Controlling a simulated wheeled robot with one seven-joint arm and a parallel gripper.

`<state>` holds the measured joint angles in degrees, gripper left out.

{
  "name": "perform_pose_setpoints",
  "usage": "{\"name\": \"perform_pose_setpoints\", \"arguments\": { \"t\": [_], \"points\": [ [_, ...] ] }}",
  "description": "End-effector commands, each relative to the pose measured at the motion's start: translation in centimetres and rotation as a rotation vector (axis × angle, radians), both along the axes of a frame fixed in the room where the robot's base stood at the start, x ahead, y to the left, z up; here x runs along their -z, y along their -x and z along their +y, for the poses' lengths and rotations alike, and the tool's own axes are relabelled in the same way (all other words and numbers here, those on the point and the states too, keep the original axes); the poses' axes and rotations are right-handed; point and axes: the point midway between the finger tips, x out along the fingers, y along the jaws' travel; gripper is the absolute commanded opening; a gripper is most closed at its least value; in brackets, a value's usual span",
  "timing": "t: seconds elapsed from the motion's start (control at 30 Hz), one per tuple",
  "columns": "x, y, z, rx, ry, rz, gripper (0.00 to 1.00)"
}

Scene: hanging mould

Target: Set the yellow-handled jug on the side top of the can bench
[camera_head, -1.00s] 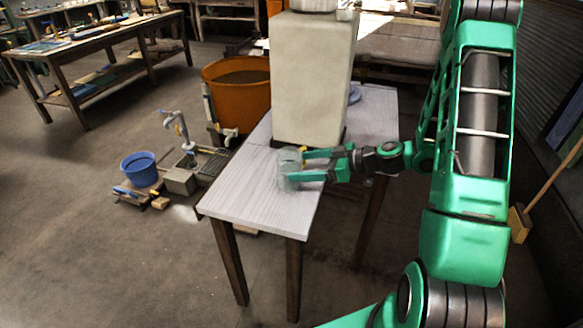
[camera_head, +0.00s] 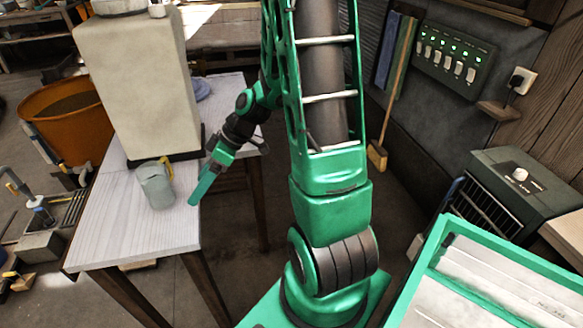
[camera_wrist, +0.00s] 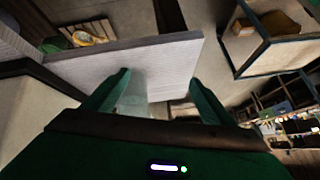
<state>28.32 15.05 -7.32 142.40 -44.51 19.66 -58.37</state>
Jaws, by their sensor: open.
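The jug (camera_head: 156,186), a greyish translucent vessel with a small yellow part at its rim, stands upright on the pale wooden bench top (camera_head: 130,225), near its right edge. A tall cream can-like block (camera_head: 140,85) stands behind it on the same bench. My gripper (camera_head: 198,190) is to the right of the jug, apart from it and pointing down past the bench edge. In the wrist view my gripper (camera_wrist: 160,77) has its fingers spread, with the bench edge beyond. A pale translucent shape, probably the jug (camera_wrist: 133,98), shows beside the left finger.
An orange tub (camera_head: 65,125) stands left of the bench. A broom (camera_head: 377,153), a panel of switches (camera_head: 450,58) and a grey box-like unit (camera_head: 525,185) are to the right. The front of the bench top is clear.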

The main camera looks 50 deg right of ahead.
Motion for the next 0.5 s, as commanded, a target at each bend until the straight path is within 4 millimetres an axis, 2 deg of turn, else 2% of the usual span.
{"name": "perform_pose_setpoints", "arguments": {
  "t": [0.27,0.5],
  "points": [
    [-3.2,7.1,-4.0,0.273,0.196,0.294,0.78],
    [-7.0,14.1,-7.4,0.644,0.300,0.488,0.78]
  ]
}}
